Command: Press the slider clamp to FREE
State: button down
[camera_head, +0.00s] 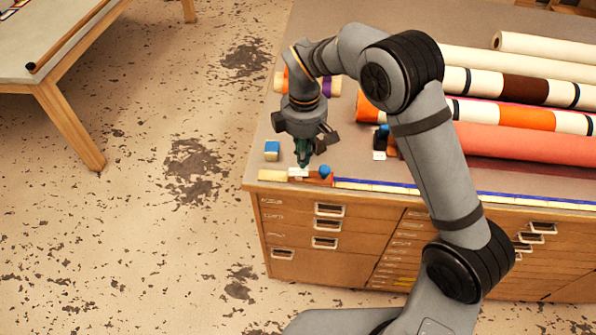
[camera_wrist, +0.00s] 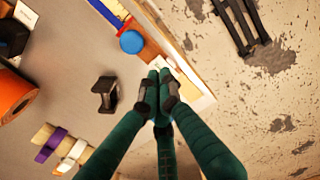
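My gripper (camera_head: 304,163) points down at the front left corner of the workbench. In the wrist view its green fingers (camera_wrist: 158,94) have their dark pads together, with nothing visible between them. A small white piece (camera_head: 297,173) lies under the fingertips at the bench edge; in the wrist view it (camera_wrist: 188,80) is partly hidden by them. I cannot tell whether the tips touch it. A blue round knob (camera_head: 325,171) stands just right of it, beside an orange-red part; the knob also shows in the wrist view (camera_wrist: 131,41). No FREE marking is readable, and I cannot tell which piece is the slider clamp.
A blue-and-white strip (camera_head: 450,191) runs along the front edge of the workbench (camera_head: 345,155). A blue block (camera_head: 272,150) sits left of my gripper. Several large rolls (camera_head: 520,118) lie at right. A dark bracket-like piece (camera_wrist: 105,92) lies near the fingers.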

aim_at(303, 171)
jog(key=shift+s+f+b, duration=0.1)
jog(key=shift+f+b, duration=1.25)
jog(key=shift+f, duration=0.25)
dwell(0.6)
notch_tip(303, 171, up, 7)
jog(key=p, duration=0.5)
jog(key=shift+p, duration=0.4)
notch_tip(303, 171, down, 7)
jog(key=b, duration=0.6)
jog(key=shift+f, duration=0.15)
jog(key=shift+r, duration=0.3)
